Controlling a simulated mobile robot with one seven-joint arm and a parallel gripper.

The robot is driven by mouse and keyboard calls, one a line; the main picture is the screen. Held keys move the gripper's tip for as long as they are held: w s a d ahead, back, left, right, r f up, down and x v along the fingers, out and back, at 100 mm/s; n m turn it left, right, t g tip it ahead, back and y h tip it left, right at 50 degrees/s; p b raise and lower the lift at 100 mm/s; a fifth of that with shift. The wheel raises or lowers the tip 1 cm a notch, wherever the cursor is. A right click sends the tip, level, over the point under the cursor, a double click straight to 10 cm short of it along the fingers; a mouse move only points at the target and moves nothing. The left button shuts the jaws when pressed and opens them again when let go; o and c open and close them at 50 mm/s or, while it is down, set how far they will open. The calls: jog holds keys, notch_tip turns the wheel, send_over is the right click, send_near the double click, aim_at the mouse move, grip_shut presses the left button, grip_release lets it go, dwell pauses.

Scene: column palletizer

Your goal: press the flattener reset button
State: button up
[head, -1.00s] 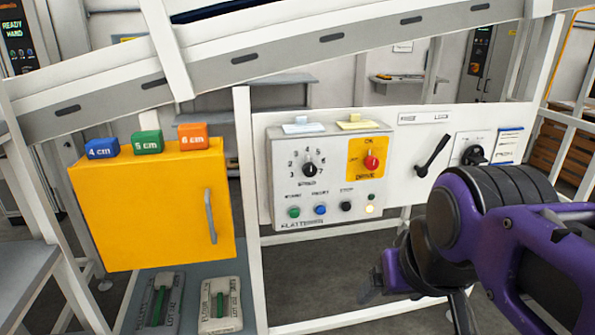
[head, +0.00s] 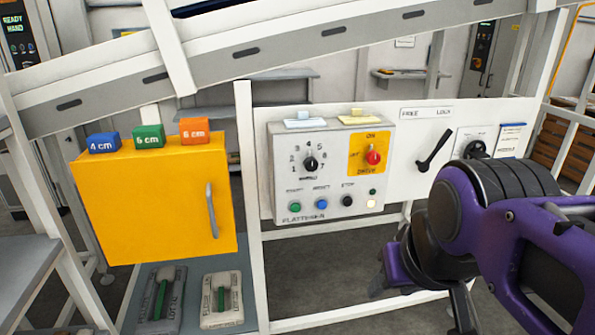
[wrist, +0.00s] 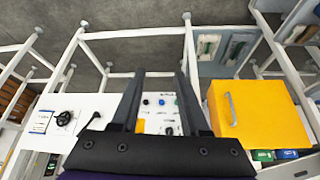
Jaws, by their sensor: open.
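The flattener control box (head: 330,182) is a light grey panel on the white frame, with a row of buttons along its lower part. The blue reset button (head: 321,202) is between the green start button (head: 295,207) and the black stop button (head: 347,201). In the wrist view, which is upside down, the blue button (wrist: 162,102) appears between my gripper's fingers. My gripper (wrist: 160,88) is open and empty, pointing toward the panel. In the head view it is low at the right of the box, mostly hidden behind my purple arm, and seems apart from the box.
A speed dial (head: 310,163) and red drive switch (head: 374,157) sit above the buttons. A black lever (head: 434,151) is to the right. A yellow cabinet (head: 150,205) with a handle stands to the left. A sloped conveyor rail (head: 300,50) crosses above.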

grip_shut()
dwell(1.4)
